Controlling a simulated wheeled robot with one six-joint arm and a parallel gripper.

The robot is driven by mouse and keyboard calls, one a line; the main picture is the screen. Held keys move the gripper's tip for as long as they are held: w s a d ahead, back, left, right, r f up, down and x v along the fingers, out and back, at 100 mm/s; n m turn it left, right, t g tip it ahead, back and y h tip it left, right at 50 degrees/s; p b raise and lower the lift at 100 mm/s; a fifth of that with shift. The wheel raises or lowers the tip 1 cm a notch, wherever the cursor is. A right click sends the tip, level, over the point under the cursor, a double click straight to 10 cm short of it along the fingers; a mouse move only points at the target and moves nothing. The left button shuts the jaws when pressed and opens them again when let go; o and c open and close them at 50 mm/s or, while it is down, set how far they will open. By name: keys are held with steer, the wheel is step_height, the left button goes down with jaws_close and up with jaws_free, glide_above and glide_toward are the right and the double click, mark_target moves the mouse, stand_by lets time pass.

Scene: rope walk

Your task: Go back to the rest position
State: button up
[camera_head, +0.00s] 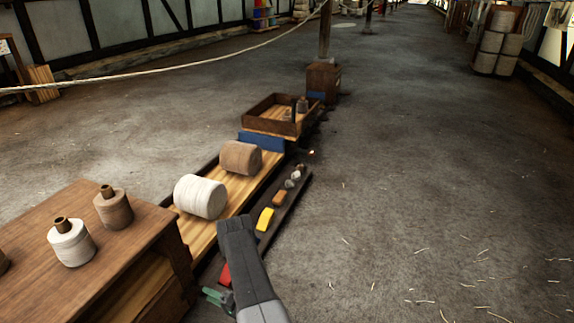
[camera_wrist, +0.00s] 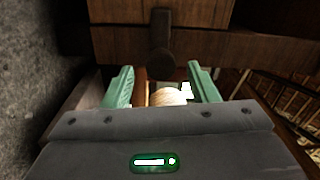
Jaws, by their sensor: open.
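My gripper (camera_head: 216,297) is low in front of the wooden bench (camera_head: 95,235) in the head view, beyond the end of my grey arm. In the wrist view my gripper (camera_wrist: 161,84) shows two green fingers spread apart. A pale round wooden thing (camera_wrist: 168,97) shows between and below the fingers; I cannot tell what it is, and nothing looks clasped.
White (camera_head: 70,242) and brown (camera_head: 113,208) spools stand on the bench. Large white (camera_head: 200,197) and brown (camera_head: 240,158) rolls lie on a low plank. A narrow dark tray (camera_head: 300,184) holds several small blocks. A wooden tray (camera_head: 272,124) stands farther back.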

mark_target(198, 288)
steer(key=b+x, duration=0.1)
steer(key=x, duration=0.5)
steer(key=shift+b, duration=0.3)
steer(key=n, duration=0.3)
steer(key=shift+d, duration=0.15)
steer(key=shift+n, duration=2.8)
steer(key=shift+w, duration=0.1)
